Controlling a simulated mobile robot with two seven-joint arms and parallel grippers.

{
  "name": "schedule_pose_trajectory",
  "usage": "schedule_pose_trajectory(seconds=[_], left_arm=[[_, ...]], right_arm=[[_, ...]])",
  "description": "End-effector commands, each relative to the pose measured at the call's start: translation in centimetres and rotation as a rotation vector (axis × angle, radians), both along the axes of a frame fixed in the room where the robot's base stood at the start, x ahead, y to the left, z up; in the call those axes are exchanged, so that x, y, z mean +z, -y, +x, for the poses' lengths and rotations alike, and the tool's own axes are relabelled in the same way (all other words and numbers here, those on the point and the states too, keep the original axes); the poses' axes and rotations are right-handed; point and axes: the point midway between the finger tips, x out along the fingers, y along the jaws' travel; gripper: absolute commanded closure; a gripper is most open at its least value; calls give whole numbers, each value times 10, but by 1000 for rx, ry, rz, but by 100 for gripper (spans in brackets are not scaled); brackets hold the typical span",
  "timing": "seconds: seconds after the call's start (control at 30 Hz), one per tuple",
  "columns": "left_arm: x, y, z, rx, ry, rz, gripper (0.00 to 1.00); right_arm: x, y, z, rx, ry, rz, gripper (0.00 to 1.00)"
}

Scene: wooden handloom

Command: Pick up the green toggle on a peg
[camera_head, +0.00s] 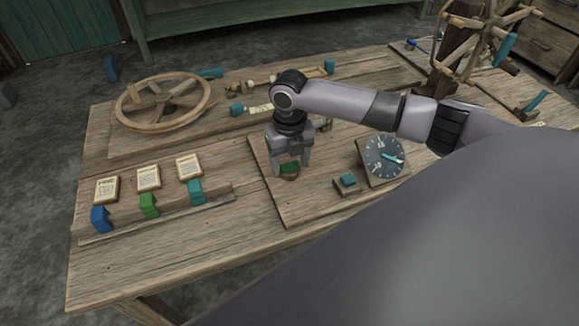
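The green toggle (289,168) sits low on its small wooden peg, on a raised wooden board near the middle of the table. My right gripper (291,167) points down over it, with one finger on each side. The fingers are apart and look wider than the toggle; the gripper partly hides the toggle's upper part. I cannot tell whether a finger touches it. My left gripper is not in view.
A dial (384,157) and a small teal block (348,180) stand right of the gripper. A rail (182,212) at left holds blue, green and teal clips below three cards. A wooden wheel (163,102) lies behind. My arm covers the lower right.

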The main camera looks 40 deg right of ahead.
Motion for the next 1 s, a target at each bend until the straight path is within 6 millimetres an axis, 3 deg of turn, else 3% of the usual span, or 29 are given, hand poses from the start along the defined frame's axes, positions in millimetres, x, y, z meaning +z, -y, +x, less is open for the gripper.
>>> schedule_pose_trajectory(seconds=[0.03,0.13,0.43,0.57,0.77,1.0], left_arm=[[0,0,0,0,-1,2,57],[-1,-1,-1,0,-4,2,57],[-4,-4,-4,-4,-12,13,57],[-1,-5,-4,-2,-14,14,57],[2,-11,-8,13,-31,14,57],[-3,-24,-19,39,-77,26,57]], right_arm=[[0,0,0,0,0,0,51],[0,0,0,0,0,0,80],[2,0,0,-1,1,0,81],[14,0,1,-1,3,0,81],[62,0,1,0,5,1,81],[132,0,1,-1,6,1,81]])
